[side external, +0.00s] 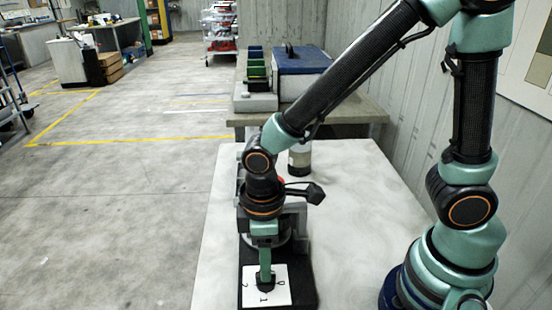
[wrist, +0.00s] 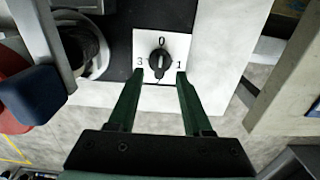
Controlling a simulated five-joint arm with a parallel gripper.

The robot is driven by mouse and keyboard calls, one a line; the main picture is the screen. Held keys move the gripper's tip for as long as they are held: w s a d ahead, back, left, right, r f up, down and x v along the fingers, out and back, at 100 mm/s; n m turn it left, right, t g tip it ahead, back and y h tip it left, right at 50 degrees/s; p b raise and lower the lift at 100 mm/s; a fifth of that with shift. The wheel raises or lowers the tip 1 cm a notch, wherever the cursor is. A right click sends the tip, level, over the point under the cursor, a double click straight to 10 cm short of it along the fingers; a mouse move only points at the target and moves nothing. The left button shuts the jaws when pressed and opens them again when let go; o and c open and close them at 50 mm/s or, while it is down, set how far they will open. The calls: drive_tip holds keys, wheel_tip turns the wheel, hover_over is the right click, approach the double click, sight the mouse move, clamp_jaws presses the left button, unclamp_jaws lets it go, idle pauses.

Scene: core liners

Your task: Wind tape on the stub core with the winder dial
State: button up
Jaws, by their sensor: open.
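The winder dial (wrist: 157,63) is a black knob on a white plate marked 0, 1 and 3 in the wrist view. In the side view its plate (side external: 284,297) shows at the front of the black winder base (side external: 305,280). My gripper (wrist: 158,75) is open, with one green finger on each side of the knob; I cannot tell whether they touch it. In the side view my gripper (side external: 266,276) points down over the knob. The winder's grey frame (side external: 301,222) is mostly hidden behind my wrist. I cannot identify the stub core there.
A pale cylinder with a dark band (side external: 300,161) stands farther back on the white table (side external: 370,220). A rear bench carries a blue-lidded box (side external: 303,60) and a grey rack with green parts (side external: 256,70). The table's right-middle is clear.

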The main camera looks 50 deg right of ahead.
drive_tip(key=shift+f, duration=1.85)
clamp_jaws()
